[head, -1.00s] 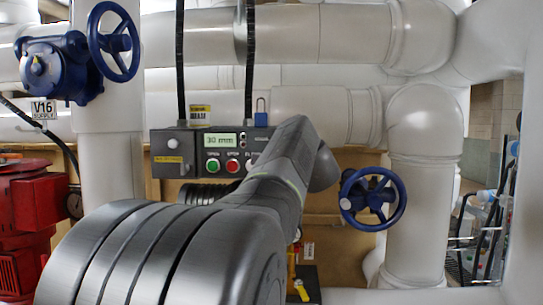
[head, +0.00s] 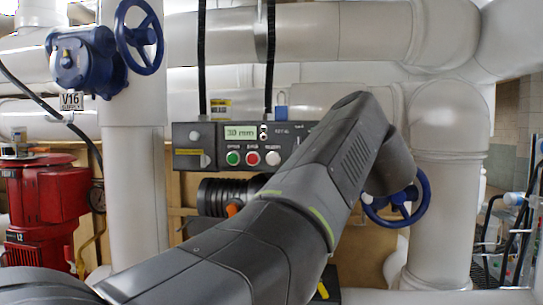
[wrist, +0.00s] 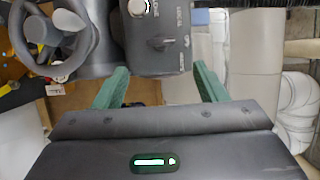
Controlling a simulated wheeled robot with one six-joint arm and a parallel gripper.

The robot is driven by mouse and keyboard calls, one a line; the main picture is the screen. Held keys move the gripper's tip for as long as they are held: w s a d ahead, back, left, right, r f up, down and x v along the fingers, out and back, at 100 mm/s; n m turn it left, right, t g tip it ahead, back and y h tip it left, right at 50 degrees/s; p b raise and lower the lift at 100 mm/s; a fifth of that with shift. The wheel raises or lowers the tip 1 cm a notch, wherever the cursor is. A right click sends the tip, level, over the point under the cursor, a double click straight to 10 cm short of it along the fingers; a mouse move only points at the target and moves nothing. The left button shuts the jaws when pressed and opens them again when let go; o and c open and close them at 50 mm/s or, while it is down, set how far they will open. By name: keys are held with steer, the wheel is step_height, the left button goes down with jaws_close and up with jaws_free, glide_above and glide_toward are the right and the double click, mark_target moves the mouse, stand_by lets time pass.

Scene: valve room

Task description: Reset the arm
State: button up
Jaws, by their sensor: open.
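My gripper (wrist: 160,82) shows in the wrist view with its two green fingers wide apart. Nothing is held between them. A dark box with a selector switch (wrist: 163,43) lies just beyond the fingertips; I cannot tell the exact gap. In the head view my grey arm reaches from the lower left to the right of centre, then bends down. The gripper itself is hidden there behind the arm.
A control panel (head: 240,158) reading 30 mm is partly behind my arm. A blue handwheel (head: 140,37) on valve V16 is upper left; another blue handwheel (head: 420,200) is right. Red equipment (head: 45,205) stands left. White pipes (head: 452,175) crowd the right.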

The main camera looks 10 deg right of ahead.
steer(key=shift+s, duration=0.7)
steer(key=w+p, duration=0.1)
steer(key=w, duration=0.3)
steer(key=w+a+p, duration=0.1)
steer(key=w, duration=0.4)
steer(key=w+p, duration=0.2)
steer(key=w, duration=0.3)
steer(key=shift+a, duration=0.25)
steer(key=shift+s, duration=0.2)
